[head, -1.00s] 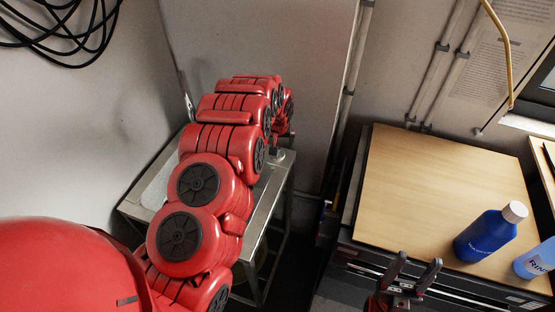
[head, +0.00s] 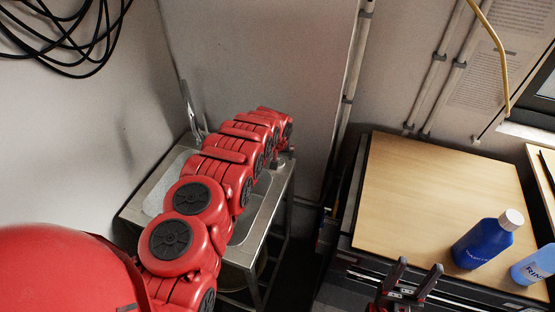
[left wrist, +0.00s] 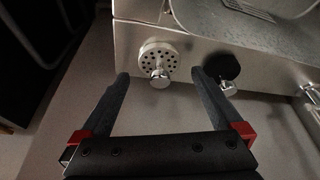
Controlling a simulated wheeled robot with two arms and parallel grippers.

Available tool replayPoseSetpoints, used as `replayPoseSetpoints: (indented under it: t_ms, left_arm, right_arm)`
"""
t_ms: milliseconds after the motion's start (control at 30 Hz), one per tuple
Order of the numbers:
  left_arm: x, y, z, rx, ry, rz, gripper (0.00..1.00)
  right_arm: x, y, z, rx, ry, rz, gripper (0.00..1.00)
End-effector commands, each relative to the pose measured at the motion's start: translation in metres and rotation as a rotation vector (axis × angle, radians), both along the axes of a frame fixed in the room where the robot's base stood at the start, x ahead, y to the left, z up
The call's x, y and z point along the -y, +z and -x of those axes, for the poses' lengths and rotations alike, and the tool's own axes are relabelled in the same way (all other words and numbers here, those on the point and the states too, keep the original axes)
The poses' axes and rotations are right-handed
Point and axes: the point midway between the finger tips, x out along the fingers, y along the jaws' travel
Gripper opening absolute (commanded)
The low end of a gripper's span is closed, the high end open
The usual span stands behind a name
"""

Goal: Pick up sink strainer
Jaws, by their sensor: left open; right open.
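The sink strainer (left wrist: 158,55), a round metal disc with holes and a shiny knob, shows in the left wrist view on the steel sink unit's edge area. My left gripper (left wrist: 160,76) is open, its two dark fingers on either side of the strainer's knob, with nothing held between them. I cannot tell whether the fingers touch it. In the head view my left arm covers much of the steel sink (head: 258,205), and the strainer cannot be made out. My right gripper (head: 413,276) is open and empty in front of the wooden-topped cabinet.
A black round piece (left wrist: 221,67) with a shiny knob sits close to the right finger in the left wrist view. A wooden tabletop (head: 430,190) carries a blue bottle (head: 484,243) and a lighter blue bottle (head: 535,264). A wall stands behind the sink.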

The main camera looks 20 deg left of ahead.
Motion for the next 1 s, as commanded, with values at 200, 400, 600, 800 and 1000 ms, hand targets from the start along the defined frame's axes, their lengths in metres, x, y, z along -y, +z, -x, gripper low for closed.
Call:
replayPoseSetpoints:
  t_ms: [200,400,600,800,1000]
  left_arm:
    - [-0.001,-0.01,-0.005,0.005,0.001,0.001,1.0]
    - [-0.001,-0.015,-0.004,-0.001,0.001,0.002,1.0]
    - [-0.001,-0.014,-0.004,0.0,0.001,0.001,1.0]
    - [-0.001,-0.014,-0.004,0.0,0.001,0.002,0.64]
    - [-0.001,-0.014,-0.004,0.002,0.001,0.002,0.28]
  right_arm:
    - [0.0,0.003,0.0,0.0,0.0,0.0,0.59]
    - [0.0,0.004,0.0,0.0,0.0,0.0,0.59]
    - [0.0,0.004,0.0,0.0,0.0,0.0,0.59]
    - [0.0,0.004,0.0,0.0,0.0,0.0,0.59]
    - [0.0,0.004,0.0,0.0,0.0,0.0,0.59]
